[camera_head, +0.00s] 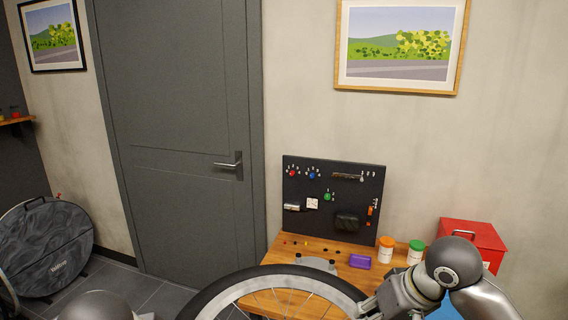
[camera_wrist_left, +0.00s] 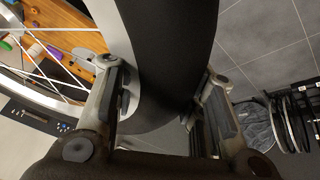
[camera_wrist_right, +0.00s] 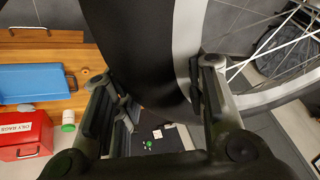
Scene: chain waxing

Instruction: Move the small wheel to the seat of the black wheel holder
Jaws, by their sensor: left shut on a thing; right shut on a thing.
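A spoked wheel with a black tyre and pale rim (camera_head: 262,270) is held upright at the bottom of the head view, in front of the workbench. In the left wrist view, my left gripper (camera_wrist_left: 165,85) is shut across the tyre (camera_wrist_left: 175,50), one finger on each side. In the right wrist view, my right gripper (camera_wrist_right: 158,85) is shut across another part of the tyre (camera_wrist_right: 130,45). The wheel's lower part is out of the head view. A dark rack with several wheels (camera_wrist_left: 290,115) shows in the left wrist view; I cannot tell whether it is the holder.
A black tool board (camera_head: 330,225) stands behind. A round wheel bag (camera_head: 48,250) leans at left. Grey floor tiles (camera_wrist_left: 255,35) are clear.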

